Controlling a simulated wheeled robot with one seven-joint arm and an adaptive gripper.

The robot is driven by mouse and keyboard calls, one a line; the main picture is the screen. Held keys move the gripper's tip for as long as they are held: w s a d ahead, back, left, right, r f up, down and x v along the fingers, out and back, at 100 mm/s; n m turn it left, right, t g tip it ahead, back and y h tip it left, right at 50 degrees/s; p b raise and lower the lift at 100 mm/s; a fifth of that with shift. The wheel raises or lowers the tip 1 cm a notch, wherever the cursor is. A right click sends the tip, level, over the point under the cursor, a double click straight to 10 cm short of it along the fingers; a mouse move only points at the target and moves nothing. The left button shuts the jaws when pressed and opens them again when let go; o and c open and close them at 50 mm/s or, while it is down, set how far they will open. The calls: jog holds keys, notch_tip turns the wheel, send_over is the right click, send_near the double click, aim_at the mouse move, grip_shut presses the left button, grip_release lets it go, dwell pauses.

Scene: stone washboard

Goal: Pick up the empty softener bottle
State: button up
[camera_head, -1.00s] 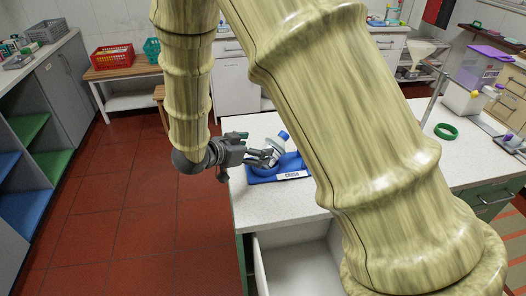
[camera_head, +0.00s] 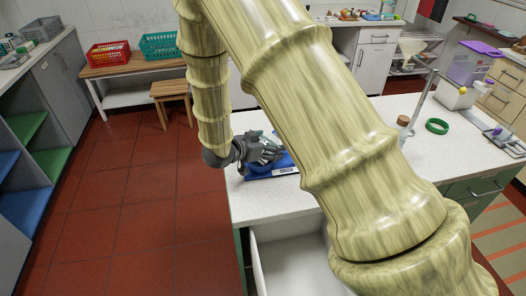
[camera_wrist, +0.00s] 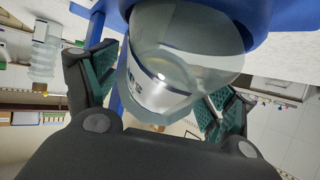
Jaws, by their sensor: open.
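A translucent bottle with a white and blue label (camera_wrist: 165,90) fills the middle of the wrist view. It lies between the two fingers of my gripper (camera_wrist: 170,75), which are open on either side of it. I cannot tell whether either finger touches it. A blue tray (camera_head: 258,176) with a white label on its front edge sits on the white counter (camera_head: 290,205). In the head view my gripper (camera_head: 266,152) is over this tray, and the bottle is mostly hidden behind the gripper and my arm. Blue also shows behind the bottle in the wrist view.
An open drawer (camera_head: 285,268) sticks out below the counter's front. A wooden stool (camera_head: 170,92) and a bench with red and green baskets are at the back left.

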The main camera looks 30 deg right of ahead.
jog(key=c, duration=1.1)
jog(key=shift+o, duration=0.2)
jog(key=shift+w, duration=0.1)
jog(key=shift+r+b, duration=1.05)
jog(key=shift+r, duration=3.95)
